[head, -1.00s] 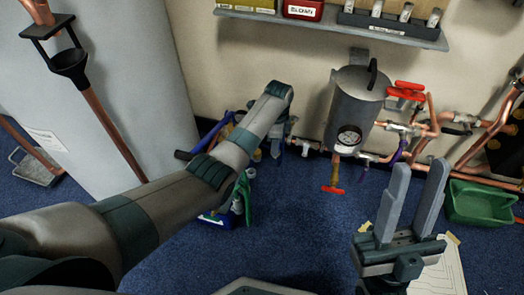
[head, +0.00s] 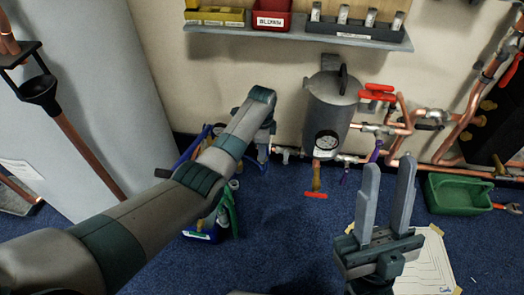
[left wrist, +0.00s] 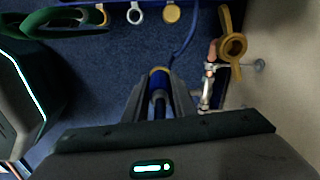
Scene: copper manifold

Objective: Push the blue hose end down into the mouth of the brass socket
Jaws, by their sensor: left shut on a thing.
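My left gripper (left wrist: 160,88) is shut on the blue hose end (left wrist: 159,82) in the left wrist view. A brass-coloured ring shows right at its fingertips, around or just beyond the hose end; I cannot tell which. The blue hose (left wrist: 186,38) runs up from there. My right gripper (head: 390,168) is open and empty, fingers up, at the lower right.
A grey tank with a gauge (head: 331,105) and copper pipes with red valve handles (head: 378,92) line the wall. A shelf with bins (head: 290,35) is above. A green tray (head: 458,194) and a paper sheet (head: 420,265) lie on the floor.

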